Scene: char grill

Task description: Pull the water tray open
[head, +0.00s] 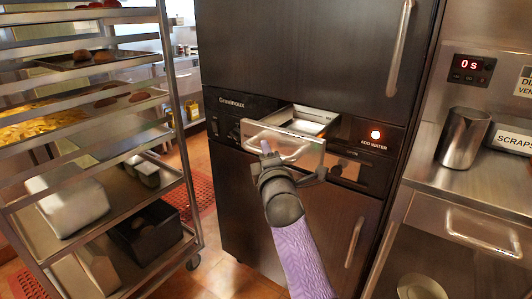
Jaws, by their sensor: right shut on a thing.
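The water tray (318,118) is a shallow metal drawer in the control band of the dark cabinet (290,45). It stands partly out toward me, and its open top shows. Its front panel has a pale metal handle (291,136). My right gripper (283,163) reaches up from below and is shut on the tray at its handle. The wrist and fingers hide part of the front panel, and the exact finger contact is hard to see. My left gripper is out of view.
A wheeled rack (180,90) with several trays stands at left. A steel counter (440,185) with a metal cup (464,140) is at right. Cabinet doors lie above and below the tray.

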